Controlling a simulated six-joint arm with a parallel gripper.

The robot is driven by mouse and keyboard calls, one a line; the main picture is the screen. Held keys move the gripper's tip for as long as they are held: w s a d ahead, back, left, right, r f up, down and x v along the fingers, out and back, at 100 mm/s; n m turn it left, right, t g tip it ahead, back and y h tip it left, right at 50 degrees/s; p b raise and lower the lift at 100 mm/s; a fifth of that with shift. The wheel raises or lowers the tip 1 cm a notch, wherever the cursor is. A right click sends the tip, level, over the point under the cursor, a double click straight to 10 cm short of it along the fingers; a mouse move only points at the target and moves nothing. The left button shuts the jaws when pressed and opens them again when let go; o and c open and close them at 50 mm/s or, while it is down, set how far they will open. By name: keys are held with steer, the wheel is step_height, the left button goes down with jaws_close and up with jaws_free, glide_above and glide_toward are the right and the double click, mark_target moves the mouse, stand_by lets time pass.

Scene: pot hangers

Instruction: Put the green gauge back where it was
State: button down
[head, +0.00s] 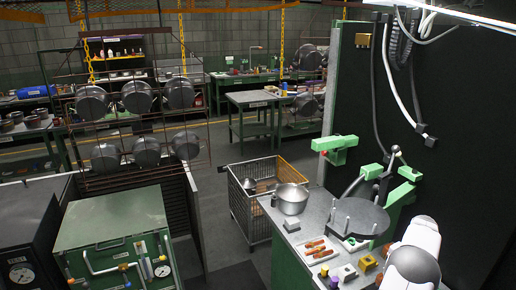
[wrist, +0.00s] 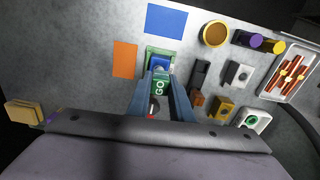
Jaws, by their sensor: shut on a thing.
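In the wrist view my gripper (wrist: 160,90) is shut on the green gauge (wrist: 159,86), a small green block with white "GO" lettering between its two blue-grey fingers. A green block with a blue part (wrist: 160,60) is just beyond the fingertips. I cannot tell whether the gauge touches it or the bench. A flat blue square (wrist: 166,20) and a flat orange square (wrist: 125,59) lie beyond and to the left. In the head view my white arm is at the lower right, and the gauge cannot be made out there.
Right of the gripper stand black blocks (wrist: 200,74), a grey block with a hole (wrist: 238,75), a yellow block (wrist: 224,107) and a white-green block (wrist: 256,120). A round yellow-rimmed cup (wrist: 214,34) and a white tray (wrist: 270,85) are farther out. Bench left of the orange square is bare.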

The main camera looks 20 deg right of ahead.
steer(key=a+r+n+p, duration=0.3)
steer(key=a+r, duration=0.2)
steer(key=a, duration=0.2)
steer(key=a+r+n+p, duration=0.3)
steer(key=a+r, duration=0.2)
steer(key=a, duration=0.3)
steer(key=w+a+f+n+b, duration=0.25)
steer(key=w+a, duration=0.25)
steer(key=a, duration=0.3)
steer(key=w+a+f+n+b, duration=0.1)
steer(key=w+a+f+n, duration=0.15)
steer(key=w+a, duration=0.4)
steer(key=a+f+n+b, duration=0.1)
steer(key=a+n+b, duration=0.1)
steer(key=a, duration=0.8)
steer(key=a+f+n+b, duration=0.2)
steer(key=a+n, duration=0.2)
steer(key=a, duration=0.6)
steer(key=shift+s+a, duration=0.25)
steer(key=shift+a, duration=0.05)
steer(key=shift+d, duration=0.1)
